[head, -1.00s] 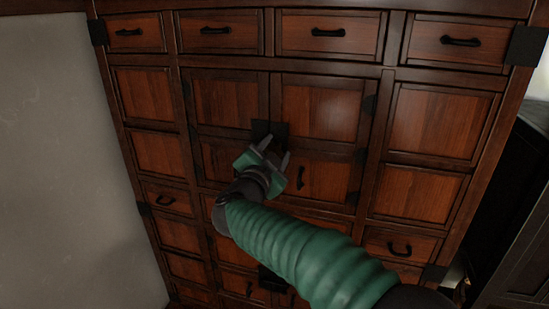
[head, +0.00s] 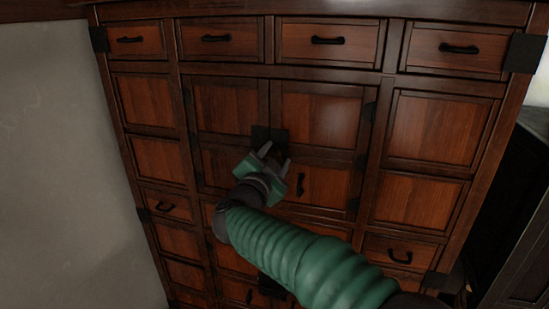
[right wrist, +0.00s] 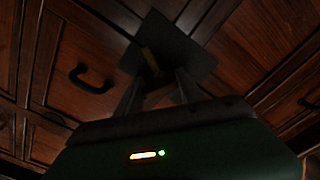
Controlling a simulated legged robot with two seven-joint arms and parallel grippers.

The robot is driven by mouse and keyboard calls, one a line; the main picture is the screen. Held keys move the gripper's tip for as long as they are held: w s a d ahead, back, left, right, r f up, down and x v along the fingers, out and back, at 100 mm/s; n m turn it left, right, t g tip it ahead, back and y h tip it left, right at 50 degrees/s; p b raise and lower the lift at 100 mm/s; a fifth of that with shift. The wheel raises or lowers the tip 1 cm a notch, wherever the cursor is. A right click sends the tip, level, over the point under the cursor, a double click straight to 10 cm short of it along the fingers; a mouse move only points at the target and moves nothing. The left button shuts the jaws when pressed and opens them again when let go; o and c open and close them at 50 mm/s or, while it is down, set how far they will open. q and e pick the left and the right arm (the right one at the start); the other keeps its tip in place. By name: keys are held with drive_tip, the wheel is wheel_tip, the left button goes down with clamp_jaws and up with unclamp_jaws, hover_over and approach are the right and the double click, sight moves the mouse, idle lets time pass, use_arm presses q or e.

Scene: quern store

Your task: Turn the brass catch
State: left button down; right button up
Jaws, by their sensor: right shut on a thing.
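The plate also shows in the head view (head: 262,132), at the meeting edges of the cabinet's two middle doors. My right gripper (head: 274,152) is up against the plate, with its green body below it. In the right wrist view its two fingers (right wrist: 160,82) are closed on the catch, part of which lies between them. In the head view the gripper hides the catch. My left gripper is in neither view.
The wooden cabinet (head: 235,56) fills most of the head view, with dark handles on its drawers and doors. A door handle (head: 297,184) sits just right of my gripper. A pale wall (head: 70,160) stands left, dark furniture (head: 520,190) right.

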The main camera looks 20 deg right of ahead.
drive_tip(key=shift+r, duration=0.1)
drive_tip(key=o, duration=1.4)
drive_tip(key=shift+c, duration=0.2)
drive_tip(key=shift+s, duration=0.1)
drive_tip(key=shift+a, duration=0.1)
drive_tip(key=b+v, duration=0.6)
drive_tip(key=v, duration=1)
drive_tip(key=shift+s+a, duration=0.25)
drive_tip(key=shift+a, duration=0.05)
